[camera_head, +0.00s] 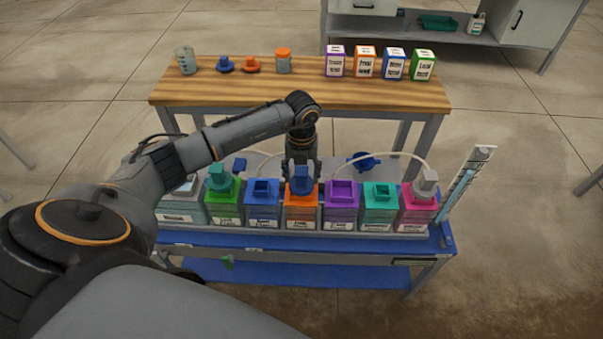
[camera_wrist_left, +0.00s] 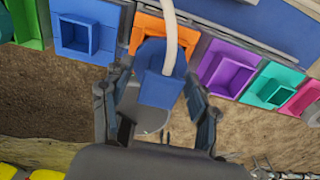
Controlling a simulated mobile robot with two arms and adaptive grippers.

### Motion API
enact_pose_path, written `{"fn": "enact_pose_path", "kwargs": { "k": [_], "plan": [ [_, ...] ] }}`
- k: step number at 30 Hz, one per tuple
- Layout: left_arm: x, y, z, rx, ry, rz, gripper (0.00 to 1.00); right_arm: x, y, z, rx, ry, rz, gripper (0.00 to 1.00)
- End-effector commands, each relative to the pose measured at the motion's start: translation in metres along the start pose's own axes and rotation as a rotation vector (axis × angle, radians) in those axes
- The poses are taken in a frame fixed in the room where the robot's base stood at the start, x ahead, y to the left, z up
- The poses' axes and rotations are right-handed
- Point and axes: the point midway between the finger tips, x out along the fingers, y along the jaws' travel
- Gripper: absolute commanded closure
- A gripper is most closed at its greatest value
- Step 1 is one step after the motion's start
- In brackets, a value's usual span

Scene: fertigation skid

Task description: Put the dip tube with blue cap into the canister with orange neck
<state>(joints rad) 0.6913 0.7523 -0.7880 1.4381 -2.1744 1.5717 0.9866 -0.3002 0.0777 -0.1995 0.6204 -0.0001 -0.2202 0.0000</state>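The canister with orange neck (camera_head: 301,208) stands in the middle of the row on the blue skid. The blue cap (camera_head: 302,181) of the dip tube sits at its neck, and the tube itself is not visible below the cap. In the left wrist view the blue cap (camera_wrist_left: 160,85) covers most of the orange neck (camera_wrist_left: 146,24), with a pale hose rising from it. My left gripper (camera_head: 302,165) points down from behind. Its fingers (camera_wrist_left: 158,90) stand on both sides of the cap, with a visible gap on the left side. My right gripper is not in view.
Blue canister (camera_head: 262,213) and purple canister (camera_head: 341,214) stand close on either side. Pale hoses arch over the row to a blue fitting (camera_head: 363,160). A graduated tube (camera_head: 462,185) stands at the right end. Behind is a wooden table (camera_head: 300,92) with boxes and jars.

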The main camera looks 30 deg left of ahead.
Motion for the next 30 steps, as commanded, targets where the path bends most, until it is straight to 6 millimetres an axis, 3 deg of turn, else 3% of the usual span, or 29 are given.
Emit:
{"fn": "enact_pose_path", "kwargs": {
  "k": [8, 21, 30],
  "plan": [
    [-0.012, 0.000, 0.001, 0.000, -0.003, 0.000, 0.40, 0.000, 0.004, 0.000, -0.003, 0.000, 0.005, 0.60],
    [-0.099, 0.000, 0.001, 0.000, -0.004, -0.002, 0.40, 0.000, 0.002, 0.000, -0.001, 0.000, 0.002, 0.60],
    [-0.120, 0.000, 0.000, 0.000, 0.000, 0.000, 0.40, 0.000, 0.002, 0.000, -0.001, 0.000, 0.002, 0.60]
  ]
}}
